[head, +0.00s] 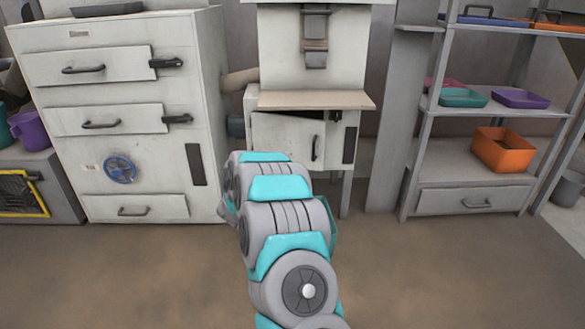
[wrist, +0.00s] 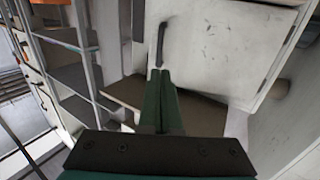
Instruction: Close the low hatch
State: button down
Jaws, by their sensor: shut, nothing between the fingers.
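The low hatch (head: 280,138) is a pale, worn door under the ledge of the middle machine. A dark gap shows along its slanting top edge, so it looks ajar. Its dark upright handle (head: 315,148) is near its right side. In the wrist view the hatch (wrist: 220,45) fills the upper middle, with the handle (wrist: 160,42) just beyond my fingertips. My gripper (wrist: 160,73) is shut and empty, its green fingers together in front of the hatch near the handle. I cannot tell whether they touch. In the head view my arm hides the gripper and the hatch's lower part.
A wooden ledge (head: 315,100) juts out above the hatch. A drawer cabinet (head: 125,80) with a blue valve wheel (head: 120,169) stands at left. A grey shelf rack (head: 440,150) with trays and an orange bin (head: 502,150) stands at right. The floor in front is clear.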

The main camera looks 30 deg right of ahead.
send_near(317, 146)
jog(key=x, duration=0.2)
jog(key=shift+w+d+f, duration=0.15)
jog(key=shift+d+f, duration=0.2)
jog(key=shift+d+b, duration=0.4)
jog(key=w+d+n+t+y, duration=0.1)
jog(key=d, duration=0.1)
jog(key=w+d+n+t+b, duration=0.1)
jog(key=w+d, duration=0.1)
jog(key=w+d+t+y+b, duration=0.1)
jog(key=d, duration=0.1)
jog(key=shift+w+d+r+n+t+y, duration=0.2)
jog(key=shift+w+n+t+y, duration=0.1)
jog(key=shift+n, duration=0.1)
jog(key=shift+w+d, duration=0.3)
jog(key=shift+d, duration=0.05)
jog(key=shift+r, duration=0.15)
